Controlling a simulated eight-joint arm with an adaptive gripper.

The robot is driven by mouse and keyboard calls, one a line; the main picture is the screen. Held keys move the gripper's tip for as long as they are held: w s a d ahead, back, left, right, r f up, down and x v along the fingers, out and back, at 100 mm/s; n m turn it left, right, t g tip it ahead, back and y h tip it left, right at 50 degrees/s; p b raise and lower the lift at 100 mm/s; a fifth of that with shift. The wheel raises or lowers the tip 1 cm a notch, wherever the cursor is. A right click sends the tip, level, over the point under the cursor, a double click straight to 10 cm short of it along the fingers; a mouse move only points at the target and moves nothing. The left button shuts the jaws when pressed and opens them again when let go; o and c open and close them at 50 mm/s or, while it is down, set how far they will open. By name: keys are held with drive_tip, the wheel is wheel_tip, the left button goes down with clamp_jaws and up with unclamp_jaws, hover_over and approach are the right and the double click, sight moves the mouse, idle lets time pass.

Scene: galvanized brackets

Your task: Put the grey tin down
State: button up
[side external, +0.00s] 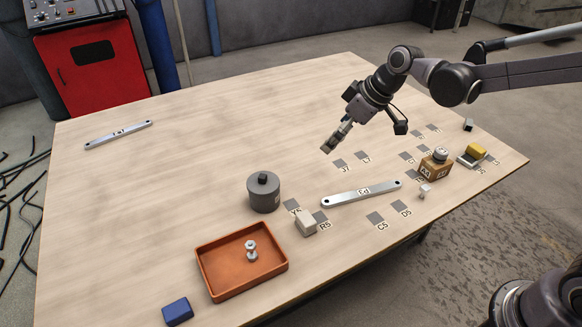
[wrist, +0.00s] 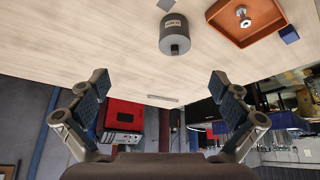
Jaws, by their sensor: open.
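The grey tin (side external: 263,194) is a round lidded can with a small dark knob on top. It stands upright on the wooden table (side external: 200,130), left of the long bracket marked E4. It also shows in the wrist view (wrist: 174,36), near the top, with a label on its side. My gripper (side external: 328,148) is above the table, to the right of and beyond the tin, clear of it. In the wrist view the two fingers (wrist: 158,98) are spread wide with nothing between them.
An orange tray (side external: 213,284) holding a bolt-like piece (side external: 251,250) lies in front of the tin. A blue block (side external: 177,312), a pale block (side external: 306,223) and the E4 bracket (side external: 340,199) lie nearby. Another bracket (side external: 118,134) lies far left. The table's middle left is clear.

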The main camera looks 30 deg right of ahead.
drive_tip(key=s+d+m+t+h, duration=0.1)
drive_tip(key=s+d+m, duration=0.2)
drive_tip(key=s, duration=0.7)
drive_tip(key=s+d+r+m+t+h, duration=0.1)
drive_tip(key=s+d+m+h, duration=0.1)
drive_tip(key=s+d, duration=0.4)
drive_tip(key=s+m, duration=0.1)
drive_tip(key=s, duration=0.3)
drive_tip(key=shift+r+m, duration=0.2)
drive_tip(key=shift+m, duration=0.1)
drive_tip(key=shift+w, duration=0.1)
